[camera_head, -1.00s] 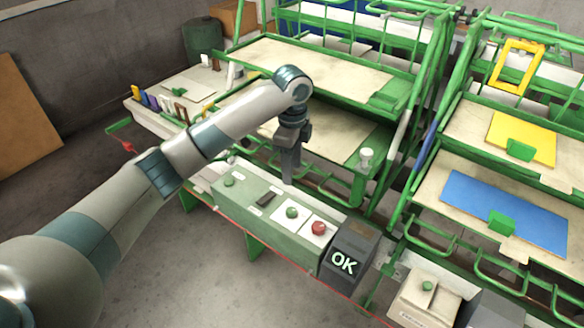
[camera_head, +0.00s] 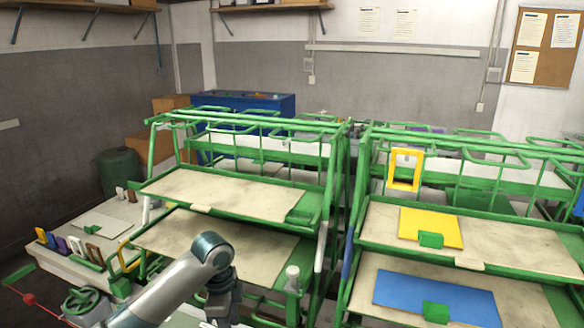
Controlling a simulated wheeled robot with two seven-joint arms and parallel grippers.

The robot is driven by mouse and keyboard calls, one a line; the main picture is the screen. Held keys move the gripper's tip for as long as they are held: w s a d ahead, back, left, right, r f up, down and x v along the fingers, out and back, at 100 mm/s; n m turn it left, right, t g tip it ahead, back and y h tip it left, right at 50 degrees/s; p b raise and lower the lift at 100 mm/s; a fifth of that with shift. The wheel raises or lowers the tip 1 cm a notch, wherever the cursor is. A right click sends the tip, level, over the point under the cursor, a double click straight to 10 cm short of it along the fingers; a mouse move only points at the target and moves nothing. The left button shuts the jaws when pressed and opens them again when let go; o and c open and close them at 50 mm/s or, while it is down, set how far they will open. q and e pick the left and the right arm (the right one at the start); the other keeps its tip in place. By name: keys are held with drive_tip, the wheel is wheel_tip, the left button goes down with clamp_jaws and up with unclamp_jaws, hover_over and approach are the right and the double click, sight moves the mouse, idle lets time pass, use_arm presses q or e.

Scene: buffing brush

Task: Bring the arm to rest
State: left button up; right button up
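My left arm comes in from the bottom left, and its wrist shows at the bottom of the head view, in front of the left green rack (camera_head: 215,195). The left gripper's fingers are cut off by the lower picture edge, so I cannot see whether they hold anything. My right arm and gripper are not in view. No buffing brush can be made out.
A second green rack (camera_head: 470,268) on the right holds a yellow panel (camera_head: 425,222), a blue panel (camera_head: 450,296) and a yellow frame (camera_head: 405,168). A side table (camera_head: 100,215) with coloured holders stands left. A green bin (camera_head: 120,173) stands behind it.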

use_arm(q)
drive_tip(key=s+d+f+n+t+h, duration=0.1)
drive_tip(key=s+d+f+n, duration=0.2)
drive_tip(key=s+f, duration=0.4)
drive_tip(key=s+d+f+n+t+h, duration=0.1)
drive_tip(key=s+d+f+n, duration=0.15)
drive_tip(key=s+f, duration=0.5)
drive_tip(key=s+a+n+t+y, duration=0.1)
drive_tip(key=s+a+n, duration=0.45)
drive_tip(key=s, duration=0.55)
drive_tip(key=s+a+n+y, duration=0.1)
drive_tip(key=s+a+n, duration=0.5)
drive_tip(key=s, duration=0.6)
wheel_tip(320, 180, down, 28)
drive_tip(key=m+b, duration=0.1)
drive_tip(key=b, duration=0.1)
drive_tip(key=s+a+f+g, duration=0.1)
drive_tip(key=s+a+f, duration=0.1)
drive_tip(key=s+f, duration=0.7)
drive_tip(key=s+a+f+g+b, duration=0.1)
drive_tip(key=s+a+f, duration=0.1)
drive_tip(key=s+f, duration=0.8)
wheel_tip(320, 180, down, 2)
drive_tip(key=shift+f+y, duration=0.1)
drive_tip(key=shift+y, duration=0.3)
drive_tip(key=shift+a, duration=0.1)
